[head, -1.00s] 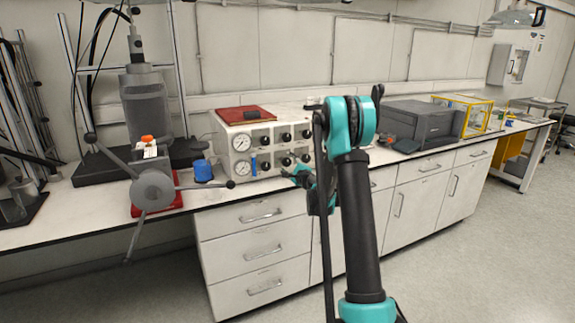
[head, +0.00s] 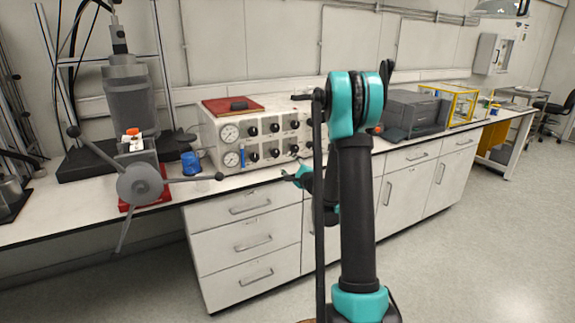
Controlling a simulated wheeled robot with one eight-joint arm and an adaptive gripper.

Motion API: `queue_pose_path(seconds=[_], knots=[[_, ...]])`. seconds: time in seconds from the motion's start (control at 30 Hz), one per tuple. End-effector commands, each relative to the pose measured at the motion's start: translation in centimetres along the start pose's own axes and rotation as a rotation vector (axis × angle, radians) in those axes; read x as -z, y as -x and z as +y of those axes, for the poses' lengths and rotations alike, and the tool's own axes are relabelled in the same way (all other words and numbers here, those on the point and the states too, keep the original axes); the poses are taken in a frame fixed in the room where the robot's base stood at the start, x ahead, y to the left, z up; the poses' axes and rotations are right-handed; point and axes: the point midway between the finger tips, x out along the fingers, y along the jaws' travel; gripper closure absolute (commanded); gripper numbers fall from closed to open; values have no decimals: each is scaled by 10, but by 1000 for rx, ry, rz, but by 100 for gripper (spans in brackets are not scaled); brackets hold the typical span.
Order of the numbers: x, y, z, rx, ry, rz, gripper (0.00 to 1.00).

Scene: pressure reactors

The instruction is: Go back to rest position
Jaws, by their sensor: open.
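My arm stands upright in the middle of the head view, in front of the bench. My gripper (head: 291,177) shows partly to the left of the arm, in front of the control box's lower right side. Only a small teal and dark part of it is visible; the rest is hidden behind my arm. No object shows in it. It is apart from the bench things as far as I can see.
The white bench (head: 85,222) runs across the view, with drawers below. On it stand a handwheel device (head: 140,184), a grey reactor (head: 131,98), a blue cup (head: 191,163), a control box (head: 226,137) with dials and a dark grey box (head: 416,112). Floor (head: 478,230) at right is clear.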

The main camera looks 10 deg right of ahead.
Motion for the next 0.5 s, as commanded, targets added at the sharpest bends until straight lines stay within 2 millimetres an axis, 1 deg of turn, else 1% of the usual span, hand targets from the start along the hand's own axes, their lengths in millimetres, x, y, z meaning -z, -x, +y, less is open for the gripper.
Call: queue_pose_path(seconds=[0.13,0.23,0.37,0.47,0.5], knots=[[-1,0,0,-3,5,-2,42],[-12,5,2,-28,49,-14,42],[-42,24,10,-113,197,-50,42],[-69,48,23,-211,360,-91,42],[-79,59,30,-253,424,-108,42]])
